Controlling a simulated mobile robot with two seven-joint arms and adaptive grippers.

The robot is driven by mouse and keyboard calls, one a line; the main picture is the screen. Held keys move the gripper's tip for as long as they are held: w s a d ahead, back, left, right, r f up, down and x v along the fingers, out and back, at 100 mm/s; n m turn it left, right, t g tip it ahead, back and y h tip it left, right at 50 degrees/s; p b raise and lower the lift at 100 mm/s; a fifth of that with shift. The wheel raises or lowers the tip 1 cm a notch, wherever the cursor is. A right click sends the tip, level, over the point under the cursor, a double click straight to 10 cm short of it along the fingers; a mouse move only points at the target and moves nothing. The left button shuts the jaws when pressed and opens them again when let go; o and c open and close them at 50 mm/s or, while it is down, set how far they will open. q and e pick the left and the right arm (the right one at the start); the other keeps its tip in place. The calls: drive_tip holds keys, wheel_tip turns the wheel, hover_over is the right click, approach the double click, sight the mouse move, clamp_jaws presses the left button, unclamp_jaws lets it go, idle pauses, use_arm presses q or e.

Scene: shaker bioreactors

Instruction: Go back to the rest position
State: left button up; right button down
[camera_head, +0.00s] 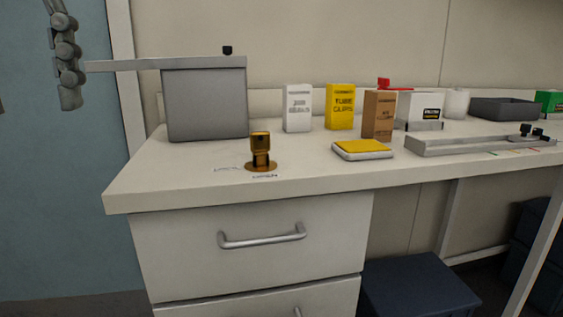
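Neither of my grippers shows in the head view. No part that I can surely call my arm is in the picture. The white bench (190,190) stands ahead. A brass-coloured valve-like fitting (260,150) stands upright near its front edge, beside small printed labels, one of which seems to read "OPEN".
A grey box (207,103) stands at the bench's left, a flat bar (125,65) across its top. White (298,108), yellow (340,106) and brown (379,114) boxes stand behind a yellow-topped pad (363,149). A blue stool (415,285) is below. A grey jointed thing (67,55) hangs upper left.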

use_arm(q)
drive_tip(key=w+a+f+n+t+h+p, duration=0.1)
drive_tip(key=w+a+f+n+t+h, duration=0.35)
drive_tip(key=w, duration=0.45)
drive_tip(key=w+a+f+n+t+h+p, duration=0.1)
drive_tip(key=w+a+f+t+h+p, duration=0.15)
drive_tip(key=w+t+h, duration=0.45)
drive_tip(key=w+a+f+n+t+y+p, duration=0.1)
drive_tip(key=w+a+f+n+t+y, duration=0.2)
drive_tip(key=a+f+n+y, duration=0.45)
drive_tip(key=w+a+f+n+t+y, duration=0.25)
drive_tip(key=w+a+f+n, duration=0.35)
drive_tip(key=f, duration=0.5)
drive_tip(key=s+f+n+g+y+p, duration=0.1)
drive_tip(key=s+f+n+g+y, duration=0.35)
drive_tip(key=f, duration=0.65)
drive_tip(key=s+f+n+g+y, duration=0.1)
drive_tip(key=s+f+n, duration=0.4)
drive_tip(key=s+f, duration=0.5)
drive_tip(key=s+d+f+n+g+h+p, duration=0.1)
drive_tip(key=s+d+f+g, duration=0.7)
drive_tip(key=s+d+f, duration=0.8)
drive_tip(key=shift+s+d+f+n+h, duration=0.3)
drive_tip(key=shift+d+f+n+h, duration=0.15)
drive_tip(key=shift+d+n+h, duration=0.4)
